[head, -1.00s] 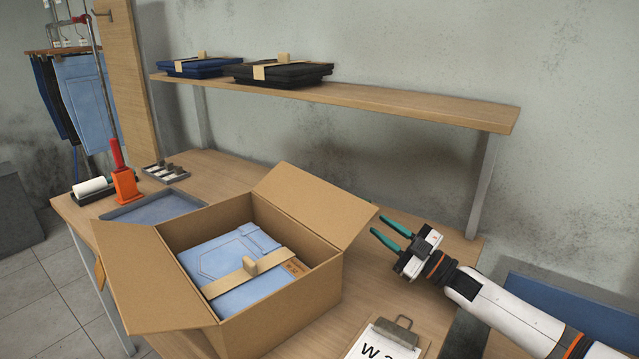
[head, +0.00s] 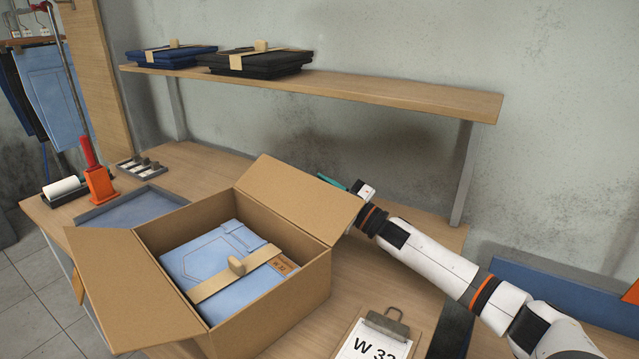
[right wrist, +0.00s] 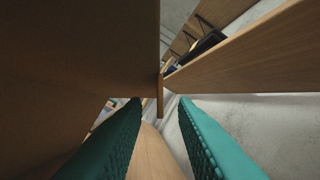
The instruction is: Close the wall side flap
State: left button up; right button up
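The open cardboard box (head: 270,321) stands on the table with folded light-blue jeans (head: 216,261) inside, held by a tan band. Its wall side flap (head: 298,199) stands up and leans outward toward the wall. The opposite flap (head: 130,290) hangs outward on the left. My right gripper (head: 333,182) is behind the wall side flap, partly hidden by it. In the right wrist view its two teal fingers (right wrist: 160,125) are spread apart with nothing between them. A dark brown panel, seemingly the flap (right wrist: 75,50), fills the upper left there, close to the fingers. My left gripper is not in view.
A wall shelf (head: 330,93) with folded dark garments runs above the table behind the box; its post (head: 463,175) stands right of my gripper. A clipboard (head: 375,338) lies right of the box. A blue-grey tray (head: 133,207) and an orange holder (head: 100,184) are at the back left.

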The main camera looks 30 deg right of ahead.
jog(key=shift+w+a+r, duration=0.15)
jog(key=shift+w+a, duration=0.1)
jog(key=shift+w, duration=0.3)
grip_shut()
dwell(1.1)
